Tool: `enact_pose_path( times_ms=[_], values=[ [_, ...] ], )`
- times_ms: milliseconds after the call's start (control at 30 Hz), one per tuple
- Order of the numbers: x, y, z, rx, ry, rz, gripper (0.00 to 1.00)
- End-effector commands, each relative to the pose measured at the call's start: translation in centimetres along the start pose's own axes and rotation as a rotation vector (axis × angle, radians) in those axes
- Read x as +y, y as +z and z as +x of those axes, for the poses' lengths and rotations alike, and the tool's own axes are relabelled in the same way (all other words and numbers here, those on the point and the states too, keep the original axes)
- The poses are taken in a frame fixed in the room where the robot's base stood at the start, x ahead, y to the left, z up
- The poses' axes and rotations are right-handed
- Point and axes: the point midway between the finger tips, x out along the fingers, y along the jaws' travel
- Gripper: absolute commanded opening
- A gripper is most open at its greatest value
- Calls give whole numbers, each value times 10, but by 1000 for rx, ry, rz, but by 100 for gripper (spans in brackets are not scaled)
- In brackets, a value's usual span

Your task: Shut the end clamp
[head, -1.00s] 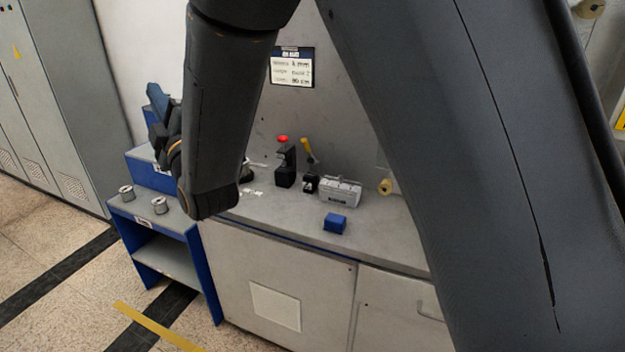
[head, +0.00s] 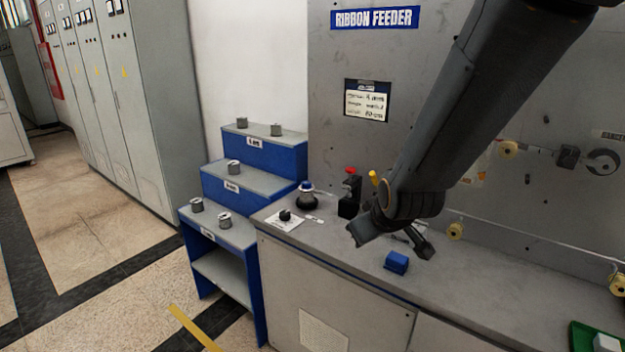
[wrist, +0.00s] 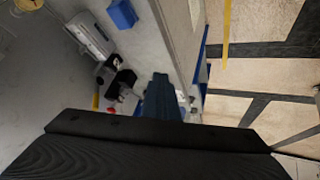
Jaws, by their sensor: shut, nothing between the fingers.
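A small black fixture with a yellow lever (head: 374,178) looks like the end clamp. In the head view only the raised lever shows; my arm hides the rest. In the wrist view the yellow lever (wrist: 96,101) and the fixture's body show left of the fingers. Beside it stands a black device with a red knob (head: 350,186), also in the wrist view (wrist: 122,82). My gripper (head: 358,234) is shut and empty, above the bench in front of these fixtures; its fingers (wrist: 162,98) touch nothing that I can make out.
A blue block (head: 397,262) lies on the bench (head: 490,275). A grey box (wrist: 88,36) stands behind it in the wrist view. A dark round-based item (head: 307,196) and a white card (head: 284,222) lie left. Blue steps (head: 250,190) with metal spools adjoin the bench.

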Motion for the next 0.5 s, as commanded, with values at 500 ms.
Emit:
enact_pose_path(
  times_ms=[500],
  values=[
    [-2, 178, -82, -578, -35, 522, 0]
  ],
)
